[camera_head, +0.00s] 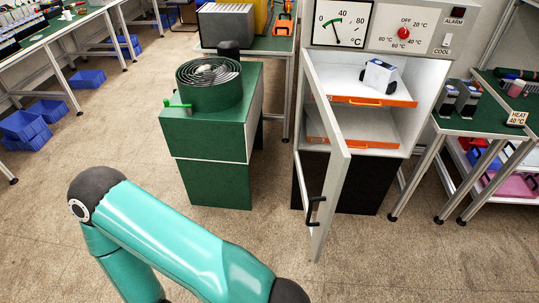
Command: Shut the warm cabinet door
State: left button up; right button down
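The warm cabinet (318,92) stands right of centre with its front open. Its door (336,170) is swung well out toward me, seen nearly edge-on, with a black handle (315,210) low on its outer left side. Inside are two orange-edged shelves; a small white and blue device (380,75) stands on the upper shelf (371,102). The lower shelf (366,144) looks empty, partly hidden by the door. My teal arm crosses the bottom left, clear of the door in the picture. Neither gripper shows.
A green cabinet (213,140) with a coiled part on top stands left of the open door. A green-topped table (478,128) is at the right. Blue bins (27,125) lie on the floor at left. Open floor (125,140) lies between.

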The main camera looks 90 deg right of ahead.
aim_at(340, 157)
jog(key=u, duration=1.15)
jog(key=i, duration=0.15)
jog(key=z, duration=2.7)
jog(key=i, duration=0.2)
jog(key=z, duration=1.55)
